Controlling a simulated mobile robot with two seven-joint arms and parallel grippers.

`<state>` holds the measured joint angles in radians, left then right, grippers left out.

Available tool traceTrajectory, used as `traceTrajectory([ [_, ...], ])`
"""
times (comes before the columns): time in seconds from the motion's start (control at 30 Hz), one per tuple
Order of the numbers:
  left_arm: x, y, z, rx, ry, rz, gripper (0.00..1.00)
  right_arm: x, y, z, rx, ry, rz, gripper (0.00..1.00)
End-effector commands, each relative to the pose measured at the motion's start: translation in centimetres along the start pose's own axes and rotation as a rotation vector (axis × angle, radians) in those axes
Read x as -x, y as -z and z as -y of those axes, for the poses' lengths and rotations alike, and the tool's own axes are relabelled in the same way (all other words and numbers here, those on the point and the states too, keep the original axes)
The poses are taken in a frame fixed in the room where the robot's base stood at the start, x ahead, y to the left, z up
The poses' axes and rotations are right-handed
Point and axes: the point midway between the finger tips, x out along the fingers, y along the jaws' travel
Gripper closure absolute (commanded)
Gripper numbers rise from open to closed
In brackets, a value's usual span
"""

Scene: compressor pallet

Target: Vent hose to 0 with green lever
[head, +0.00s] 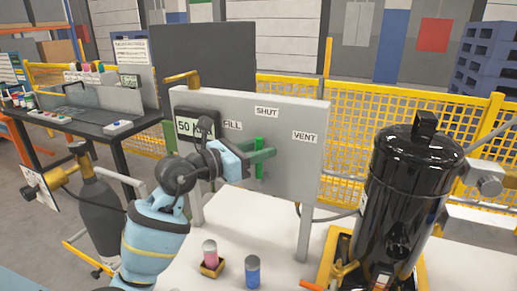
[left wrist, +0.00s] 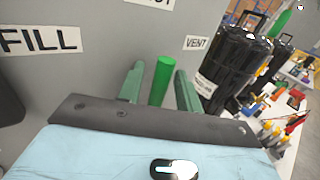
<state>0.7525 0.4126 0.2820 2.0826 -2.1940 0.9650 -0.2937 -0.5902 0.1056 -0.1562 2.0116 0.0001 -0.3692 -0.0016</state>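The grey panel (head: 295,180) carries the labels FILL (head: 232,125), SHUT (head: 267,112) and VENT (head: 304,137). The green lever (head: 259,142) stands about upright below SHUT. My left gripper (head: 264,157) is at the lever. In the left wrist view, the lever (left wrist: 161,78) stands between the two green fingers of my left gripper (left wrist: 160,86), with a narrow gap showing on each side. A display (head: 189,127) on the panel begins with "50 K"; the rest is hidden by my left arm. The hose's hold on the panel is hard to make out. My right gripper is not in view.
A black tank (head: 405,200) stands on a yellow base right of the panel. A pink-topped container (head: 210,253) and a blue one (head: 252,270) stand in front on the white surface. A dark workbench (head: 95,122) is at left, and a yellow fence (head: 400,105) runs behind.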

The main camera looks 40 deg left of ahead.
Motion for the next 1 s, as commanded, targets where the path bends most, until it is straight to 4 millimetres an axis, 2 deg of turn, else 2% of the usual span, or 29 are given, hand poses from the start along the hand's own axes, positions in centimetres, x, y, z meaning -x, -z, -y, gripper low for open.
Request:
traceTrajectory([
  [0.17,0.00,0.03,0.02,0.000,0.000,0.000,0.66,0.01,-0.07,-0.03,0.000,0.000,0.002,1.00],
  [0.4,0.02,0.02,0.03,0.001,0.001,0.000,0.98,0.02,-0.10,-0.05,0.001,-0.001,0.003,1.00],
  [0.43,0.02,0.02,0.03,0.001,0.001,0.000,1.00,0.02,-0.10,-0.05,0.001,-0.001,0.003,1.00],
  [0.77,0.05,0.02,-0.04,-0.002,0.001,-0.002,1.00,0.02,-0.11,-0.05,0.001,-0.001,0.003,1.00],
  [1.0,0.25,0.04,-0.79,-0.028,0.000,-0.020,1.00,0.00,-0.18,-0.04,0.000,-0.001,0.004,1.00],
])
